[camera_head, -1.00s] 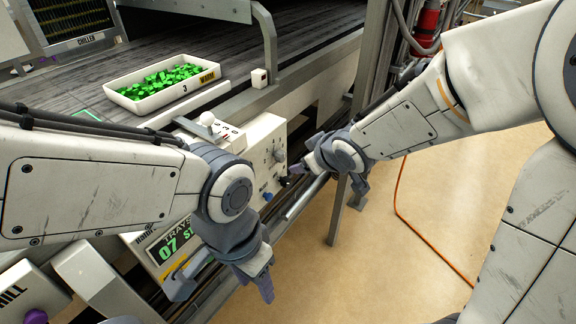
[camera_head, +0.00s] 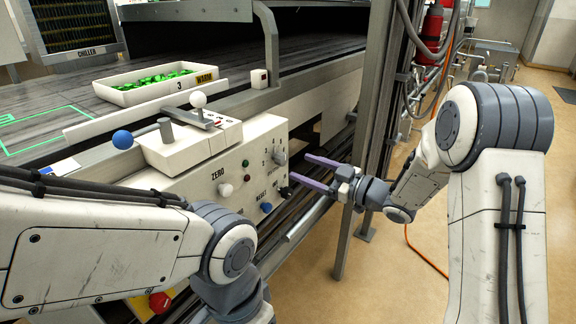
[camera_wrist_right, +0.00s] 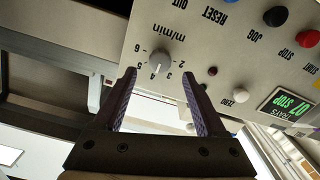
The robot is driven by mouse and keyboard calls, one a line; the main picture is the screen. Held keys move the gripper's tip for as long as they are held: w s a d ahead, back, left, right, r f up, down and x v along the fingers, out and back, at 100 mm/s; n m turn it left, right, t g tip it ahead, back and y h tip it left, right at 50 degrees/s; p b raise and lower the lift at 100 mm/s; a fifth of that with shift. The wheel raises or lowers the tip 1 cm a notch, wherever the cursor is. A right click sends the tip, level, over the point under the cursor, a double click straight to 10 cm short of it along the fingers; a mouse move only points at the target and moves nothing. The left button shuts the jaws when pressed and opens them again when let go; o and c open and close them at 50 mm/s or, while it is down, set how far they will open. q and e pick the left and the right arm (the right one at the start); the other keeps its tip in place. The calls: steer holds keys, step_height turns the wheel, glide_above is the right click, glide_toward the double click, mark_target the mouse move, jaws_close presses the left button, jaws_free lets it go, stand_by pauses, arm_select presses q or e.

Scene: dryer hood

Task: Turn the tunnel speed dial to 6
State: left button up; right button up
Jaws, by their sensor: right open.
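The speed dial (camera_head: 280,157) is a grey knob on the right end of the white control panel, ringed by printed numbers. In the right wrist view the dial (camera_wrist_right: 158,58) appears upside down beside "m/min", with a 6 at its left. I cannot clearly tell which number its pointer meets. My right gripper (camera_head: 299,168) is open, its two purple fingers pointing at the panel near the dial. In the wrist view the dial lies just beyond the gap between the fingertips (camera_wrist_right: 158,74), and nothing is between them. My left arm shows at lower left, its fingers out of frame.
A blue reset button (camera_head: 266,208) and black knob sit below the dial. A ball-topped lever (camera_head: 198,100) stands on the panel housing. A grey metal post (camera_head: 362,140) rises behind my right gripper. A tray of green pieces (camera_head: 160,90) lies on the belt.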

mark_target(286, 160)
steer(key=x, duration=0.5)
steer(key=shift+w+a, duration=0.25)
steer(key=shift+a, duration=0.1)
jaws_close()
